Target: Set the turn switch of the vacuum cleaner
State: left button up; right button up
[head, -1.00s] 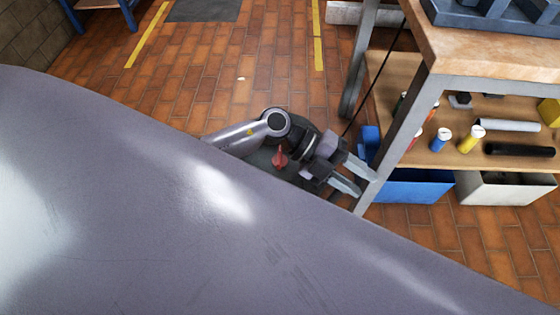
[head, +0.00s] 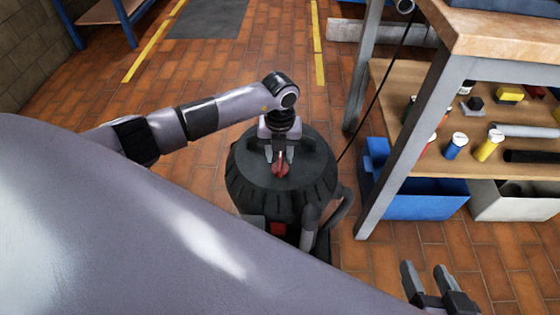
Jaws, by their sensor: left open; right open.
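The vacuum cleaner (head: 250,165) is a round, dark drum standing on the tiled floor, with a hose at its right side. Its red turn switch (head: 281,168) sits on top of the lid. My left gripper (head: 279,154) points down at the switch from above, its open fingers at or around the red knob; whether they touch it I cannot tell. My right gripper (head: 428,277) is open and empty near the lower right edge, over the floor. The vacuum's lower front is partly hidden by my own body.
A workbench (head: 455,70) with a metal leg stands close on the right. Its shelf (head: 425,155) holds bottles and tubes, with a blue bin (head: 425,206) and a white bin (head: 510,207) below. A dark cable runs beside the vacuum. Floor is free behind it.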

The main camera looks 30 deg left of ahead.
pick_arm(q)
jog(key=shift+f, duration=1.2)
pick_arm(e)
jog(key=shift+w+a+y, duration=0.1)
jog(key=shift+a+y, duration=0.2)
jog(key=shift+a, duration=0.1)
pick_arm(q)
jog(key=shift+c, duration=0.3)
grip_shut()
